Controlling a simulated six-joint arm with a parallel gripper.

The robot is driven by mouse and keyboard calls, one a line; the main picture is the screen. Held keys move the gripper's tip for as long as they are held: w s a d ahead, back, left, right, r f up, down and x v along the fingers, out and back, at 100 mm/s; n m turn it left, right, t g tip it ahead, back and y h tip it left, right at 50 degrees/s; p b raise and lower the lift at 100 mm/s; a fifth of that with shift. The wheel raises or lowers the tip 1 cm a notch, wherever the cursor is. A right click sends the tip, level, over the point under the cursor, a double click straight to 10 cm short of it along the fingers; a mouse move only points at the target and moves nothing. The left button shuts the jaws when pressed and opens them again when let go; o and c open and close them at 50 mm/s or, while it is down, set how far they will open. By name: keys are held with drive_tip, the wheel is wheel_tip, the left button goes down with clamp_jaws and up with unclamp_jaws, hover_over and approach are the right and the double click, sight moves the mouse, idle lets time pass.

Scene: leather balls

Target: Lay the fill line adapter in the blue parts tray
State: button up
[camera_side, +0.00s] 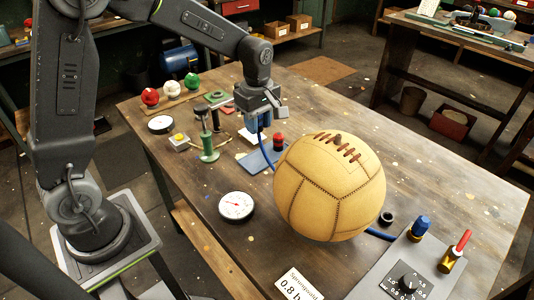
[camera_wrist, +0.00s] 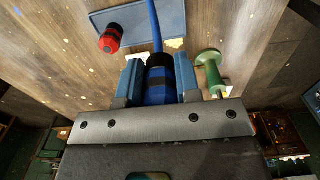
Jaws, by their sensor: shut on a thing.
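My gripper (camera_wrist: 158,62) is shut on a blue and black cylindrical fitting (camera_wrist: 159,84), which I take to be the fill line adapter. A blue hose runs from its end. In the side view my gripper (camera_side: 257,124) points down above the table, just behind the blue parts tray (camera_side: 254,160). The flat tray also shows in the wrist view (camera_wrist: 174,16), ahead of the fingertips, with the hose crossing over it. A red and black fitting (camera_side: 278,141) is at the tray, also seen in the wrist view (camera_wrist: 110,40). The ball hides the tray's right part in the side view.
A large tan leather ball (camera_side: 330,190) stands right of the tray. A green spool-shaped stand (camera_side: 208,150) is left of my gripper. A dial gauge (camera_side: 236,206) lies in front. A grey panel (camera_side: 400,270) with a knob and fittings is at the front right.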

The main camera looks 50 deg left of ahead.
hover_over(255, 163)
wheel_tip(255, 163, down, 7)
drive_tip(key=shift+s+f, duration=0.1)
drive_tip(key=shift+f, duration=2.2)
drive_tip(key=o, duration=0.9)
drive_tip(key=shift+f, duration=0.15)
